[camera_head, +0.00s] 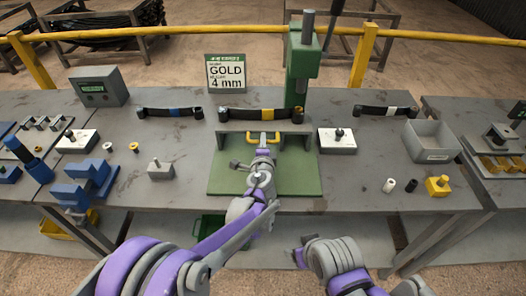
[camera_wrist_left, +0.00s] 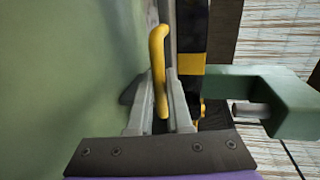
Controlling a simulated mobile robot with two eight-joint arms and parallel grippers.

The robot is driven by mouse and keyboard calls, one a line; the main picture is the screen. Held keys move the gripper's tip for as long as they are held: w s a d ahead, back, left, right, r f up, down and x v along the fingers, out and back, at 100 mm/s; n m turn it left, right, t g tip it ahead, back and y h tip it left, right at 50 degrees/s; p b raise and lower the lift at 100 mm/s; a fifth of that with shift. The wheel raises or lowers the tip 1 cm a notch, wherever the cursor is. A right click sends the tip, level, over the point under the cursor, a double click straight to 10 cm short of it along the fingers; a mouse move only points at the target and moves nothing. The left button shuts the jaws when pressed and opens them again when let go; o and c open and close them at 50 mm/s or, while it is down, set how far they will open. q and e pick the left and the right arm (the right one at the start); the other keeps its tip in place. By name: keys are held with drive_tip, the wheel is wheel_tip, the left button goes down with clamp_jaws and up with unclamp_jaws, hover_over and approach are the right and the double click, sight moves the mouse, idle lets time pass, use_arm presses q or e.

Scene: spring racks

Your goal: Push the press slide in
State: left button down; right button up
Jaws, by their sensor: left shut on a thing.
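The green press has a column (camera_head: 302,62) at the back of the table and a flat green base (camera_head: 222,178) in front. A yellow handle (camera_head: 250,136) stands at the front of the grey press slide, under a dark leaf spring with a yellow band (camera_head: 261,114). My left gripper (camera_head: 264,148) is at the handle. In the left wrist view the yellow handle (camera_wrist_left: 158,62) stands between the two fingers of my left gripper (camera_wrist_left: 160,108), which is shut on it. My right gripper (camera_head: 302,257) is low in front of the table, away from the press; its jaws are unclear.
A sign (camera_head: 226,73) reads GOLD 4 mm. Leaf springs with a blue band (camera_head: 172,112) and a white band (camera_head: 388,110) lie either side. A grey bin (camera_head: 432,141), a yellow block (camera_head: 438,186) and blue fixtures (camera_head: 85,182) stand on the table.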

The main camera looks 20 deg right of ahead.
use_arm(q)
drive_tip(key=shift+w+d+r, duration=0.1)
drive_tip(key=shift+w+d, duration=0.05)
drive_tip(key=shift+w, duration=0.4)
drive_tip(key=c, duration=0.9)
unclamp_jaws()
drive_tip(key=shift+w+d, duration=0.1)
drive_tip(key=shift+w, duration=0.1)
drive_tip(key=shift+o, duration=0.2)
drive_tip(key=shift+s, duration=0.1)
drive_tip(key=v, duration=1)
drive_tip(key=shift+s+b, duration=0.3)
drive_tip(key=shift+s, duration=0.05)
